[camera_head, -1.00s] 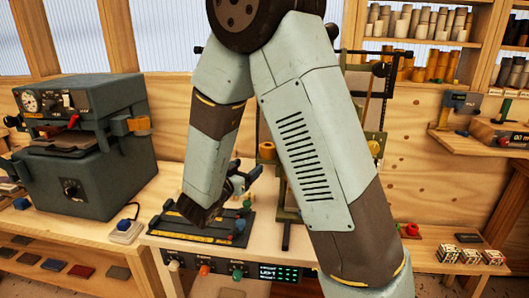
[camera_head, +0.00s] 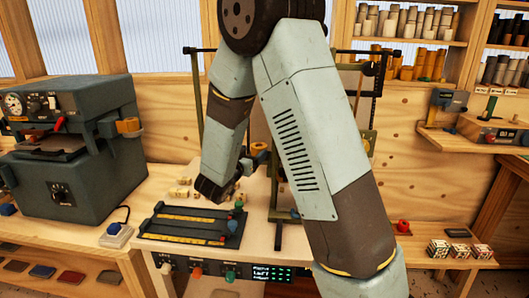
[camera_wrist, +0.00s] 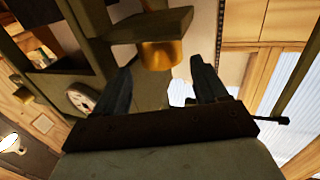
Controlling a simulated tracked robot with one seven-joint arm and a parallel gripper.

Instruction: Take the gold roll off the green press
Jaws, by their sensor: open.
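The gold roll (camera_head: 258,147) is at the green press (camera_head: 277,190), partly hidden in the head view by my arm. In the wrist view the gold roll (camera_wrist: 162,54) shows just below a green plate of the press (camera_wrist: 150,24). My gripper (camera_wrist: 160,80) is open, with one finger on either side of the roll's line in that view. The roll appears beyond the fingertips, and I see no contact. In the head view my gripper (camera_head: 256,160) is close to the roll, slightly below it.
A dark tray (camera_head: 185,240) with yellow strips lies on the bench below my gripper. Small pale pieces (camera_head: 182,190) lie behind it. A large dark machine (camera_head: 75,165) stands at left. Upright posts of the press rise beside my arm. Shelves of rolls (camera_head: 410,25) are at upper right.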

